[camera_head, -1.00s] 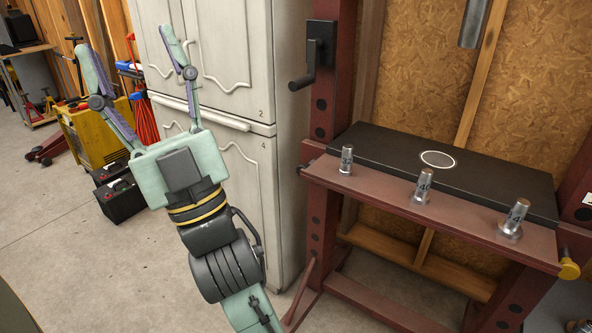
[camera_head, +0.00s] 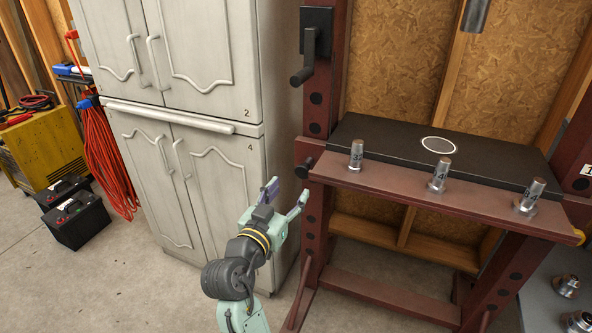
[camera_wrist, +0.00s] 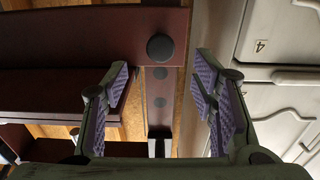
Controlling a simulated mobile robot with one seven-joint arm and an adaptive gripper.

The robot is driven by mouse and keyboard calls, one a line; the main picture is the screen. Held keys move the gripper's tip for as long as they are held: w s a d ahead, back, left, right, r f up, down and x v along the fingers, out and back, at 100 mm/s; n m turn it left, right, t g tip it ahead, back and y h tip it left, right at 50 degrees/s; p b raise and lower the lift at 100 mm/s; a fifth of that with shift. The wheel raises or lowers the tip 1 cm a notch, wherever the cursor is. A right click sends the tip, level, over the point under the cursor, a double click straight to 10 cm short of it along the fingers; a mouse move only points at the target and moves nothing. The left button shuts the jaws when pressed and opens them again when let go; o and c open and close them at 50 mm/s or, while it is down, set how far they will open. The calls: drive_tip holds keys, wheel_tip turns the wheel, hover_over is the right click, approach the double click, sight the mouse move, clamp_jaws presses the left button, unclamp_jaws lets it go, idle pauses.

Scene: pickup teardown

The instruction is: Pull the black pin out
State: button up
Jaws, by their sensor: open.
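The black pin (camera_head: 304,168) sticks out of the left upright of the dark red press frame (camera_head: 316,216), at the height of its bed. In the wrist view its round black end (camera_wrist: 160,47) faces me, ahead of the fingers and near the middle. My gripper (camera_head: 288,193) is open and empty, just left of and a little below the pin in the head view. In the wrist view its purple-padded fingers (camera_wrist: 162,78) are spread wide to either side, apart from the pin. The pin's inner length is hidden in the frame.
A white cabinet (camera_head: 206,170) stands close behind and left of my gripper. A black plate (camera_head: 390,147) and several metal cylinders, one (camera_head: 439,176) in the middle, sit on the press bed. A black crank handle (camera_head: 303,76) juts out above. Floor at left front is clear.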

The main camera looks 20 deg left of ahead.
sight(301, 173)
drive_tip(key=w+p, duration=0.1)
drive_tip(key=w, duration=0.8)
drive_tip(key=shift+w+d, duration=0.15)
drive_tip(key=shift+w, duration=0.1)
clamp_jaws()
idle(0.4)
